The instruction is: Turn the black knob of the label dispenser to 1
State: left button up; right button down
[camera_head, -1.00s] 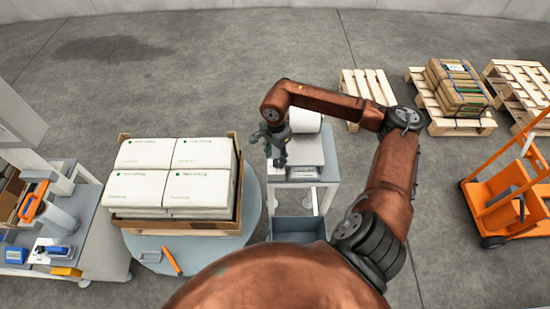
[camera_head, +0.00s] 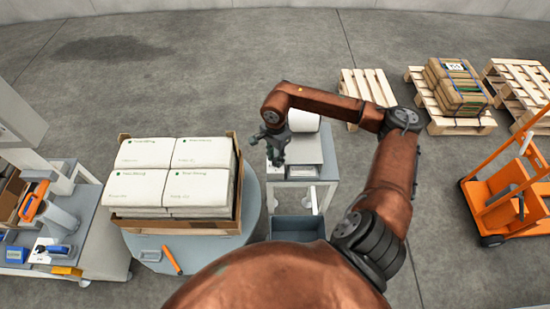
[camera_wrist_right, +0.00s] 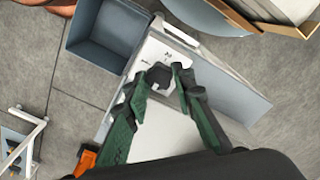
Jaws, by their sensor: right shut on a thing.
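The label dispenser (camera_head: 304,148) is a light grey box with a white roll (camera_head: 303,121) at its back, standing on a small grey table right of the turntable. Its white front panel (camera_wrist_right: 153,50) shows in the right wrist view, with the black knob (camera_wrist_right: 158,76) on it. My right gripper (camera_head: 274,153) is at the left front of the dispenser. In the right wrist view its green and black fingers (camera_wrist_right: 159,84) are closed on the knob, one on each side. Panel marks near the knob are too small to read. My left gripper is not in view.
A carton of white bags (camera_head: 178,227) stands on the round grey turntable (camera_head: 255,205) to the left. A grey bin (camera_head: 298,228) is in front of the dispenser. Pallets (camera_head: 369,88) and an orange lift truck (camera_head: 500,200) are at the right. Open floor lies behind.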

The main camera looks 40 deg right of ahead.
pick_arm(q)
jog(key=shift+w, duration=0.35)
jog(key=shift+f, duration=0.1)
pick_arm(e)
jog(key=shift+m, duration=0.3)
jog(key=m+b, duration=0.1)
jog(key=m, duration=0.2)
jog(key=shift+b, duration=0.35)
jog(key=m+b, duration=0.1)
jog(key=m, duration=0.3)
jog(key=shift+m, duration=0.4)
jog(key=m+b, duration=0.1)
jog(key=m, duration=0.3)
jog(key=shift+w+m, duration=0.1)
jog(key=shift+m, duration=0.2)
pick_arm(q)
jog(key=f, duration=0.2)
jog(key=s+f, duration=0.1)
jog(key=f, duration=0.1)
pick_arm(e)
jog(key=m, duration=0.4)
jog(key=shift+r+m, duration=0.1)
jog(key=shift+m, duration=0.3)
jog(key=shift+d, duration=0.1)
